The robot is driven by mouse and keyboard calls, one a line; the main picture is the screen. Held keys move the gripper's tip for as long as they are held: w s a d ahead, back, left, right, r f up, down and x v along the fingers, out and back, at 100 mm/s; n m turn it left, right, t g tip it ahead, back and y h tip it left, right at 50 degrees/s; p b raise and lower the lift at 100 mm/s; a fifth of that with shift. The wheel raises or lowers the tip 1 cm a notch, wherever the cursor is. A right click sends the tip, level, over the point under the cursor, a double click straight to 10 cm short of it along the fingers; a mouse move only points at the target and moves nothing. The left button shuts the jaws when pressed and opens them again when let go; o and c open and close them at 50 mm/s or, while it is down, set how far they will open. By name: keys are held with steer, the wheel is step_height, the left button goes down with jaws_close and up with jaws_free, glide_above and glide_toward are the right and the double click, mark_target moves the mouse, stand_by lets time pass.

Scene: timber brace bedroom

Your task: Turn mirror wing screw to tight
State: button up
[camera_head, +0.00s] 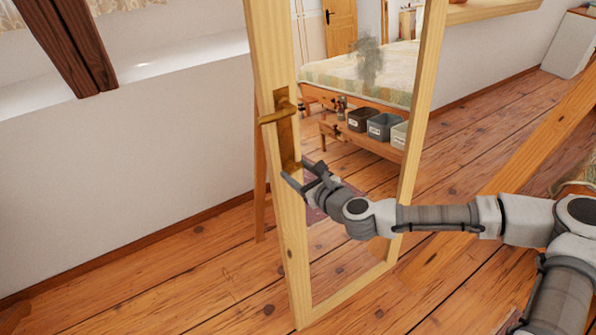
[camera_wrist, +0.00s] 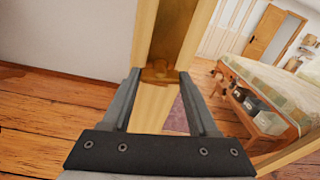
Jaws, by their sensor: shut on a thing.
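The tall mirror (camera_head: 345,230) stands on the floor in a pale wooden frame. The brass wing screw fitting (camera_head: 283,125) is on the frame's left upright. It has a sideways bar near its top and a long part hanging below. My gripper (camera_head: 296,170) reaches across the mirror's front to the lower end of this brass part. In the wrist view its two fingers (camera_wrist: 160,76) stand either side of the upright, with the brass end (camera_wrist: 160,68) between the tips. The gripper is shut on that lower brass end. The exact contact is hard to see.
The mirror glass shows a bed (camera_head: 370,75) and a low bench with several bins (camera_head: 375,125). A white wall (camera_head: 120,170) and dark timber brace (camera_head: 70,40) are at left. Open wooden floor (camera_head: 180,285) lies at front left.

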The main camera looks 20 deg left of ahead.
steer(key=o, duration=1.4)
steer(key=p+v, duration=1.2)
steer(key=v, duration=0.5)
steer(key=shift+d, duration=0.25)
